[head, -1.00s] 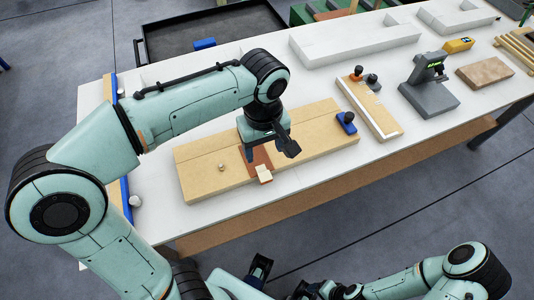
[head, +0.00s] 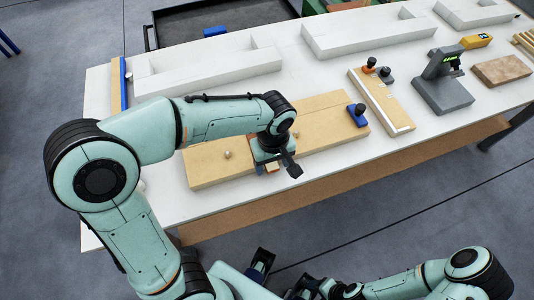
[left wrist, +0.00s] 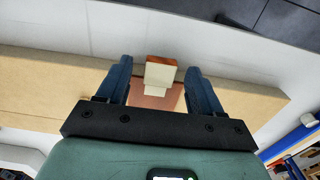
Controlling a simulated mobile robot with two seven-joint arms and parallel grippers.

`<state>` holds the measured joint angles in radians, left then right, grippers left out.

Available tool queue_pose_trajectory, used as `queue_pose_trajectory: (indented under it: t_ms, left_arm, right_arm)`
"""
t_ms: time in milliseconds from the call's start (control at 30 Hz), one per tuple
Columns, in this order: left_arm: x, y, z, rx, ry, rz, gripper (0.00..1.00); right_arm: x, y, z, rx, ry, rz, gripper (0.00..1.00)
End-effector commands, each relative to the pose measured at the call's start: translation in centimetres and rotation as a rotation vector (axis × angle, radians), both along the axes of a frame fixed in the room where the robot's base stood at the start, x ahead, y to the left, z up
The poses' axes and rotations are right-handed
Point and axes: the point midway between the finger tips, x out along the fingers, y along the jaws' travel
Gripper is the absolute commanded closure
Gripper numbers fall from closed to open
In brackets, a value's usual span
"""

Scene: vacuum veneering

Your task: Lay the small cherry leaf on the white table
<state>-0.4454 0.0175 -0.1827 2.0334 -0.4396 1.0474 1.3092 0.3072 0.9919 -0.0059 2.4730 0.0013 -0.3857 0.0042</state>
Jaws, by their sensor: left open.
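The small cherry leaf (left wrist: 158,101) is a thin reddish-brown sheet on a long tan board. A cream block (left wrist: 159,75) sits at its far end in the left wrist view, with a reddish top edge. My left gripper (left wrist: 160,84) is open, one finger on each side of the leaf and block, with gaps on both sides. In the head view my left gripper (head: 268,167) is low over the board's front edge and hides most of the leaf. The white table (head: 225,215) lies under the board.
The tan board (head: 210,172) bears a small round knob (head: 227,154) and a blue clamp (head: 357,114). A strip with knobs (head: 385,105) and a grey stand (head: 443,95) are to the right. White blocks (head: 370,36) line the back. The front table strip is bare.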

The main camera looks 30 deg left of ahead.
Motion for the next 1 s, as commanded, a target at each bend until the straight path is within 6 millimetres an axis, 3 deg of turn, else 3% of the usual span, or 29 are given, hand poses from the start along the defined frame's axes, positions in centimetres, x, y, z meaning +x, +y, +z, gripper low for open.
queue_pose_trajectory:
  t_ms: [167,333,767,1000]
  left_arm:
    - [0.0,0.0,0.0,0.000,0.000,0.001,0.37]
    - [0.0,0.0,0.0,0.000,0.000,0.001,0.93]
    - [0.1,0.0,0.3,0.000,-0.001,0.001,0.94]
    - [0.1,0.0,3.0,-0.002,-0.005,0.001,0.94]
  right_arm:
    - [0.0,0.0,0.0,0.000,0.000,0.000,0.37]
    - [0.0,0.0,0.0,0.000,0.000,0.000,0.37]
    - [0.0,0.0,0.1,0.000,0.000,0.000,0.37]
    - [0.2,0.0,0.6,0.000,-0.002,0.000,0.37]
